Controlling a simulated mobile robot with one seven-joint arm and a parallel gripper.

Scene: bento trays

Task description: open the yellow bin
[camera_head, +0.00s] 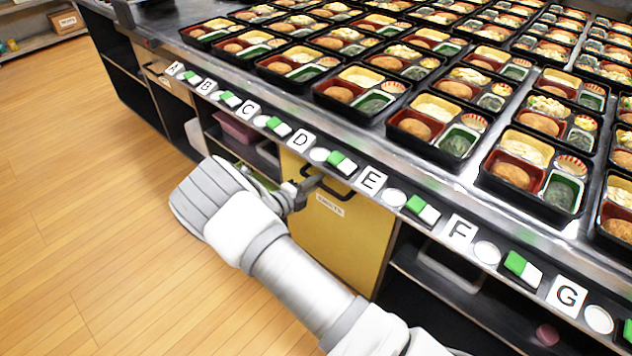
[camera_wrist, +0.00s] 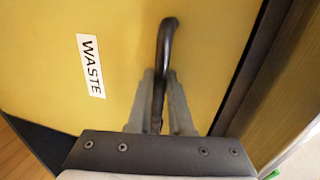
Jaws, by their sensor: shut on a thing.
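The yellow bin (camera_head: 343,235) is set in the front of the counter below the letters D and E. Its front shows in the wrist view (camera_wrist: 120,40) with a white WASTE label (camera_wrist: 90,66). A dark bar handle (camera_wrist: 164,60) is fixed to that front, and it also shows in the head view (camera_head: 328,186). My gripper (camera_wrist: 160,92) is shut on the handle, with one finger on each side of it. The head view shows my gripper (camera_head: 296,194) at the bin's upper left. My arm hides part of the bin's lower left.
The counter (camera_head: 420,165) above carries many bento trays (camera_head: 434,127) and a front strip with letter labels, green-and-white blocks and round white pads. Open shelves (camera_head: 440,275) lie right of the bin. The wooden floor (camera_head: 80,220) is clear at left.

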